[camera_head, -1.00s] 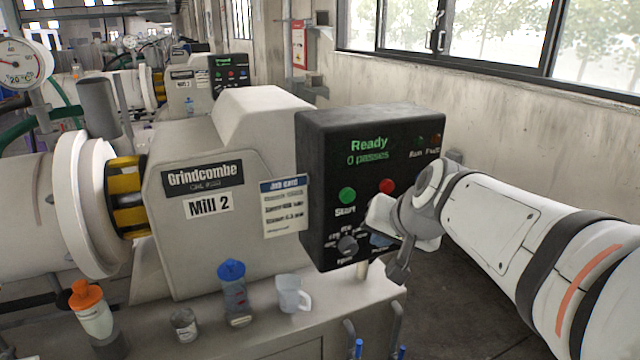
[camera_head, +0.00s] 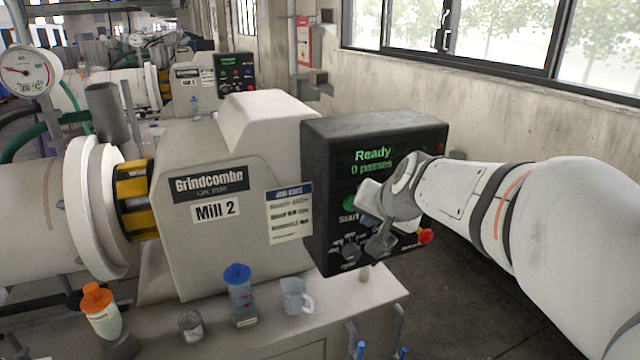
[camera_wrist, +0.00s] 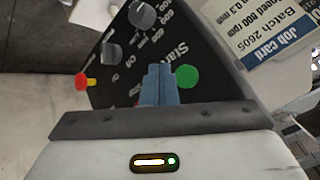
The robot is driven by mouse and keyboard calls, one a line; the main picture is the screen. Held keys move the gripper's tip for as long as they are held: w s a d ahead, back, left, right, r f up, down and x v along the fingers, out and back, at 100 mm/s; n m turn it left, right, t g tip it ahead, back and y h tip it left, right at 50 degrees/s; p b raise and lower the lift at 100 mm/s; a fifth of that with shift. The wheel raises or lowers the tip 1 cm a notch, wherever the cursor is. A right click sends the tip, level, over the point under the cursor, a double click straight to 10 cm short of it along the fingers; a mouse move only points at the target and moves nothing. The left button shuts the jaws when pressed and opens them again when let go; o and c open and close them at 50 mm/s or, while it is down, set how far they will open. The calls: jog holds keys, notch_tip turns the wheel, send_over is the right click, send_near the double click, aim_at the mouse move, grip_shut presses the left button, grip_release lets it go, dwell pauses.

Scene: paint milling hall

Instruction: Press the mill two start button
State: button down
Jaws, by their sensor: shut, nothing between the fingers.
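The mill two control panel (camera_head: 335,200) is a black box whose lit screen reads "Ready, 0 passes". It is fixed beside the pale housing labelled "Mill 2" (camera_head: 216,211).
A red stop button (camera_head: 425,237) sticks out low on the panel, near dark knobs (camera_wrist: 142,15). A job card (camera_head: 290,213) hangs left of the panel. A blue-lidded bottle (camera_head: 240,295), a clear jug (camera_head: 295,296) and an orange-capped bottle (camera_head: 100,312) stand on the ledge below.

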jog(key=shift+w+a, duration=0.25)
jog(key=shift+w, duration=0.5)
jog(key=shift+w+a, duration=0.25)
jog(key=shift+w, duration=0.45)
dwell(1.0)
jog(key=shift+w+a, duration=0.1)
jog(key=shift+w, duration=0.3)
jog(key=shift+w+a, duration=0.15)
jog(key=shift+w, duration=0.25)
dwell(0.6)
dwell(0.3)
jog(key=shift+s+d+b, duration=0.25)
jog(key=shift+s+b, duration=0.15)
jog(key=shift+s, duration=0.45)
jog(key=s, duration=0.1)
jog(key=s+d+b, duration=0.1)
jog(key=s, duration=0.1)
jog(key=s+b, duration=0.1)
jog(key=shift+s+d, duration=0.3)
jog(key=shift+s, duration=0.1)
